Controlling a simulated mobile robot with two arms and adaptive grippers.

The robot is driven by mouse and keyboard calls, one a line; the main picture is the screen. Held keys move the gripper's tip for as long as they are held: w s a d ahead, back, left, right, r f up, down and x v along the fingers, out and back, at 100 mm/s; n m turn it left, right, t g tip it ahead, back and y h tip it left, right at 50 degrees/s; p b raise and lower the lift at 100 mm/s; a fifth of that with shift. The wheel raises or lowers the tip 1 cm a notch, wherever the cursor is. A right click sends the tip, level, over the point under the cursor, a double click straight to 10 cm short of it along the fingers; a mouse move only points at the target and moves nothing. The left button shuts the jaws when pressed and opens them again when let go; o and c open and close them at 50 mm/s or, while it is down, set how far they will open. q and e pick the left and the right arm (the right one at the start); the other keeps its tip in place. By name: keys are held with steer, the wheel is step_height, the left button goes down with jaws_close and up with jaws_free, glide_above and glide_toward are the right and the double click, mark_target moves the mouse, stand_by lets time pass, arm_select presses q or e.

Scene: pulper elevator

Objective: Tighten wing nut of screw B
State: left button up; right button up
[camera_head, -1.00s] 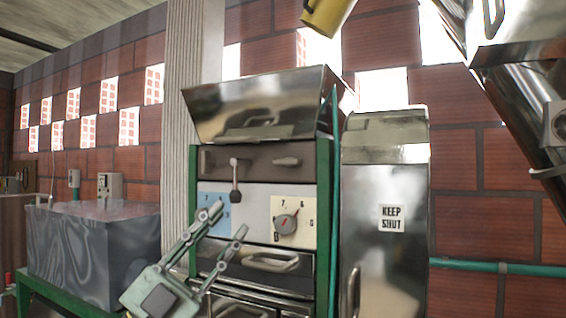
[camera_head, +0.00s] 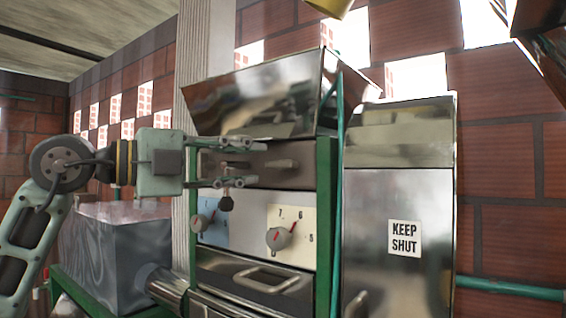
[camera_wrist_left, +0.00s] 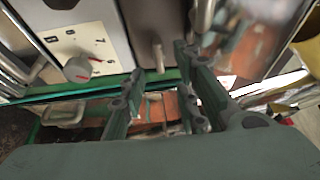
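On the dark strip above the dials, a grey wing nut (camera_head: 283,163) lies level; in the left wrist view this wing nut (camera_wrist_left: 158,56) shows between my fingers, a little beyond them. A second fastener (camera_head: 226,202) on the strip's left points down with a dark round end; its upper part is hidden behind my fingers. It seems to be the grey piece (camera_wrist_left: 203,14) at the top of the left wrist view. No letter marks screw B. My left gripper (camera_head: 248,162) is open and empty, pointing right, left of the wing nut. My right gripper is out of view.
Two dials (camera_head: 279,238) sit below the strip. A steel hopper (camera_head: 265,98) overhangs it. A green post (camera_head: 326,215) and a steel cabinet marked KEEP SHUT (camera_head: 400,270) stand right. A grey metal box (camera_head: 115,250) stands lower left.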

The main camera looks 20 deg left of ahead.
mark_target(278, 165)
arm_select(q)
steer(key=shift+w+d+r+p, duration=0.15)
steer(key=shift+w+d+p, duration=0.15)
steer(key=shift+w+d, duration=0.15)
steer(key=p+x, duration=0.1)
steer(key=x, duration=0.2)
steer(key=shift+w+d, duration=0.1)
steer(key=shift+d, duration=0.05)
steer(key=shift+x, duration=1)
steer(key=shift+f, duration=0.25)
steer(key=c, duration=0.6)
jaws_close()
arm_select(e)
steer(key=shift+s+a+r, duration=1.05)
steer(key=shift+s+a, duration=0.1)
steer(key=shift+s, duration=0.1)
